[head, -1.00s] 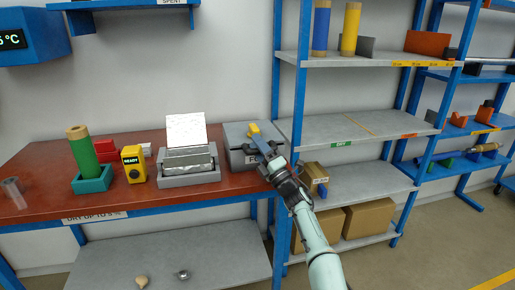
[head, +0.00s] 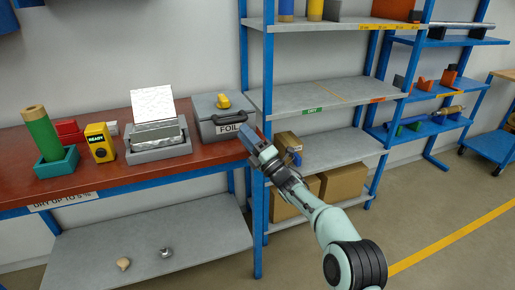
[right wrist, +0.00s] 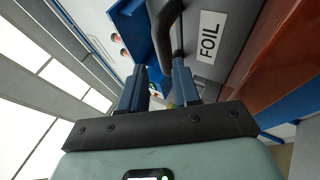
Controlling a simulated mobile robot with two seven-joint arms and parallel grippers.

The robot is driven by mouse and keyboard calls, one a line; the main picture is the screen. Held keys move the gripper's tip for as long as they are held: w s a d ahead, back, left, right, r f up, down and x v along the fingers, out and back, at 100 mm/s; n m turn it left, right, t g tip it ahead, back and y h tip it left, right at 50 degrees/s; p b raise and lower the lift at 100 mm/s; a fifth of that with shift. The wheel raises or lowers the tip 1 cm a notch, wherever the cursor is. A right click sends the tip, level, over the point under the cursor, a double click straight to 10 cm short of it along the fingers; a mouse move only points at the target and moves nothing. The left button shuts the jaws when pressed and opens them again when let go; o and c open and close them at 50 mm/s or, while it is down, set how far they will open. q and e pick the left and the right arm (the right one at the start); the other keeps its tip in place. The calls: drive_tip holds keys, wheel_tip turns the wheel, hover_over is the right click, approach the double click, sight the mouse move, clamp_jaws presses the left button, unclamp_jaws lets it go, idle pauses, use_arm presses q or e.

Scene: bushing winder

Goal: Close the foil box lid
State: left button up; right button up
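The foil box (head: 209,131) is a grey case with a FOIL label and a dark front handle, at the right end of the red bench. Its lid (head: 206,103) lies flat on top and looks down; any thin gap at the seam is too small to tell. A yellow piece (head: 222,101) sits on the lid. My right gripper (head: 247,139) is just off the box's front right side. In the right wrist view its fingers (right wrist: 158,88) are apart and empty, with the dark handle (right wrist: 165,30) beyond them near the FOIL label. My left gripper is not in view.
On the bench left of the box stand a grey holder (head: 160,152) with an upright white sheet, a yellow READY device (head: 99,143) and a green roll (head: 42,135) in a teal stand. A blue-framed shelf rack (head: 330,87) rises right of the bench, close to my right arm.

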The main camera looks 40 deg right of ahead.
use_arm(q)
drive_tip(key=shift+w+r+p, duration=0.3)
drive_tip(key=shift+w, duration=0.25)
use_arm(e)
drive_tip(key=v, duration=0.5)
drive_tip(key=shift+s+a+r, duration=0.1)
drive_tip(key=shift+a+r, duration=0.05)
drive_tip(key=shift+a, duration=0.15)
